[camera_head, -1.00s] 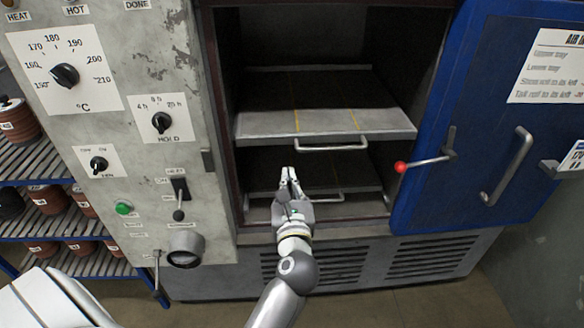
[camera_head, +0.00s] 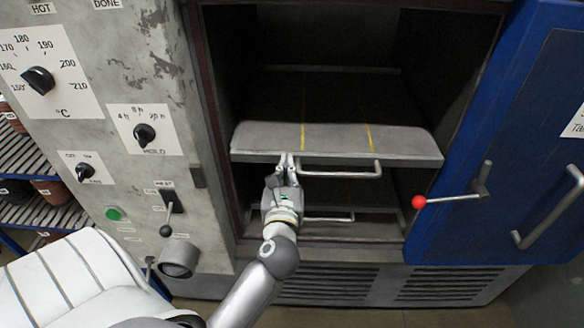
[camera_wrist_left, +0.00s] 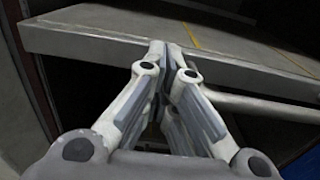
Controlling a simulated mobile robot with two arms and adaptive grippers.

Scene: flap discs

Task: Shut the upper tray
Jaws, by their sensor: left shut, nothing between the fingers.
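The upper tray (camera_head: 340,139), a grey shelf with two yellow lines, sticks out of the open oven chamber. Its bar handle (camera_head: 340,172) hangs below the front edge. My left gripper (camera_head: 286,158) is shut and empty, with its fingertips at the tray's front edge, left of the handle's middle. In the left wrist view, the fingertips (camera_wrist_left: 170,48) overlap the front face of the upper tray (camera_wrist_left: 80,42); I cannot tell whether they touch it. The handle (camera_wrist_left: 255,104) runs to the right of the fingers there. My right gripper is out of view.
The lower tray's handle (camera_head: 330,218) shows below, inside the chamber. The blue door (camera_head: 455,130) stands open at right, with a red-knobbed lever (camera_head: 418,202) reaching toward the opening. The control panel (camera_head: 115,75) borders the left side.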

